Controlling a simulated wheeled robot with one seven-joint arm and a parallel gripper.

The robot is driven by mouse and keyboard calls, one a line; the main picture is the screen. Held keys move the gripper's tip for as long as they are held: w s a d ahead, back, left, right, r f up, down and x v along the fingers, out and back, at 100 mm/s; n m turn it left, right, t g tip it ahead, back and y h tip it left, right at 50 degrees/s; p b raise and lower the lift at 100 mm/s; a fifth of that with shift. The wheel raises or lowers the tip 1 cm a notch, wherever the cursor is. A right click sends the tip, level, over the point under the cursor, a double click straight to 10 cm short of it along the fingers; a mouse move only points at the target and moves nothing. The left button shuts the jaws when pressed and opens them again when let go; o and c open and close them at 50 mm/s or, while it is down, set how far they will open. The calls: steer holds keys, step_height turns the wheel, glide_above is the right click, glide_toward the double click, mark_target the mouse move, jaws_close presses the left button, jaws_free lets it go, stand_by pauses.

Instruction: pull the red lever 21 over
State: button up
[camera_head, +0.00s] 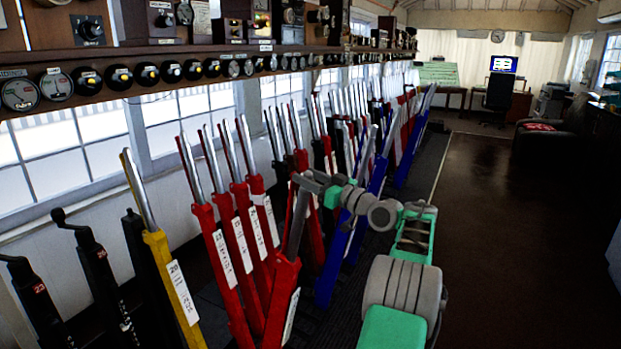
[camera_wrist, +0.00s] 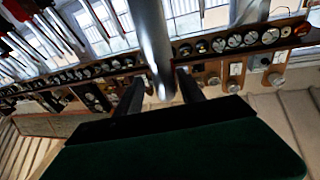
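A red lever (camera_head: 282,295) with a bare steel handle stands at the front of the row in the head view. It leans right, toward the room, while the red levers beside it lean left. Its white plate is edge-on, so I cannot read its number. My gripper (camera_head: 308,184) is at the top of its handle. In the wrist view, the steel handle (camera_wrist: 156,50) comes down between the two dark fingers of my gripper (camera_wrist: 160,83). Slim gaps seem to show on both sides, so the fingers look open around the handle.
Several red levers (camera_head: 214,265) stand close on the left, with a yellow lever (camera_head: 172,280) and black levers (camera_head: 98,275) beyond. A blue lever (camera_head: 335,255) leans right behind my gripper. An instrument shelf (camera_head: 200,60) runs above. The brown floor (camera_head: 520,240) on the right is clear.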

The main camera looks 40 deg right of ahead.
steer(key=s+d+f+b, duration=0.1)
steer(key=s+b, duration=0.5)
steer(key=s, duration=0.1)
steer(key=shift+s+d, duration=0.15)
steer(key=shift+s, duration=0.2)
